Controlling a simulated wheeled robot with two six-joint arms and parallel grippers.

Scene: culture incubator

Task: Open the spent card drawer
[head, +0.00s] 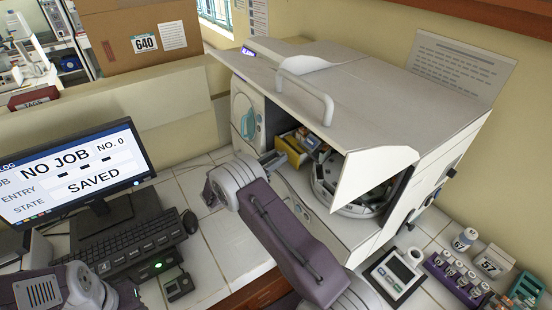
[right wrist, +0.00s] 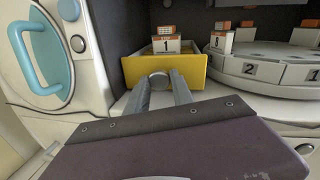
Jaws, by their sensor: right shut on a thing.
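A yellow drawer (head: 291,159) with cards in it sits inside the open white incubator (head: 385,105), left of the round carousel (head: 345,196). In the right wrist view, the yellow drawer (right wrist: 187,67) has a round grey knob (right wrist: 158,77) on its front. A white card marked 1 (right wrist: 167,46) with an orange top stands in it. My right gripper (right wrist: 160,87) is shut on the knob; in the head view its fingers (head: 272,160) reach to the drawer's front left. How far the drawer is out is hard to tell.
The raised lid with its bar handle (head: 310,92) overhangs the opening. A teal-handled door (right wrist: 40,50) is left of the drawer. The monitor (head: 70,175) and keyboard (head: 125,245) are at left. A vial rack (head: 455,278) and small scale-like device (head: 395,273) stand at right.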

